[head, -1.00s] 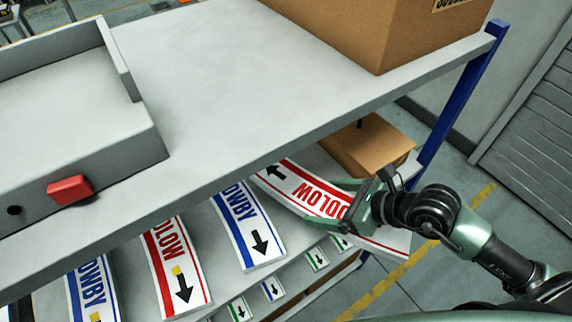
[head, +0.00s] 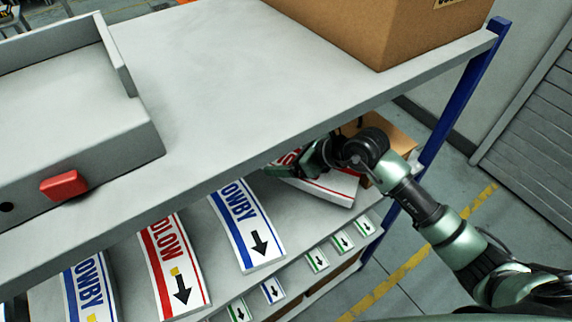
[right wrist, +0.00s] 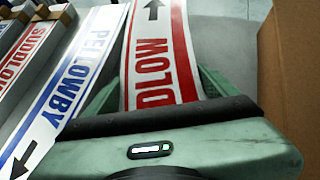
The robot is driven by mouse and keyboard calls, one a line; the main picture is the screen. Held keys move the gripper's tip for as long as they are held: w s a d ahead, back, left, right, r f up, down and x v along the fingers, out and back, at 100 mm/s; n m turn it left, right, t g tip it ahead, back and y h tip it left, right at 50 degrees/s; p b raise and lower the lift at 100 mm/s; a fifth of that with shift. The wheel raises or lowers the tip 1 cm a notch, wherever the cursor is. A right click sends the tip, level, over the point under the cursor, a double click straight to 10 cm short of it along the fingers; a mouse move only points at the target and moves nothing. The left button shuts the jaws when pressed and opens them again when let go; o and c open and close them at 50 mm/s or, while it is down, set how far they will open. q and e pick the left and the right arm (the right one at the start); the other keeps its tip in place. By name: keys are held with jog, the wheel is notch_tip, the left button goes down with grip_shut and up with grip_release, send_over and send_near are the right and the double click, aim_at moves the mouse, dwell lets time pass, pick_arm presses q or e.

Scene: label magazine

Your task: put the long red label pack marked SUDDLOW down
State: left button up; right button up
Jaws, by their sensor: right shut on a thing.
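My right gripper (head: 305,162) is shut on a long white label pack with red print (head: 328,188), at the right end of the lower shelf, under the top shelf's edge. In the right wrist view the pack (right wrist: 158,55) runs away between my fingers, with a black arrow at its far end and part of its red name showing. Whether it touches the shelf I cannot tell. Another red-printed pack (head: 172,265) lies further left on the shelf. My left gripper is not in view.
Blue-printed packs lie beside the held one (head: 243,225) and at far left (head: 88,288). A cardboard box (head: 385,140) stands just right of the held pack. The top shelf (head: 230,90) overhangs; small green and blue tags line the lower shelf's front.

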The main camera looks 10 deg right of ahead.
jog(key=shift+f+b, duration=0.8)
jog(key=shift+f, duration=0.6)
jog(key=shift+f, duration=0.2)
jog(key=o, duration=1.9)
jog(key=b+v, duration=0.2)
jog(key=v, duration=0.9)
jog(key=shift+s+d, duration=0.1)
jog(key=shift+s+d+r, duration=0.2)
jog(key=shift+s+r, duration=0.1)
jog(key=shift+r, duration=0.1)
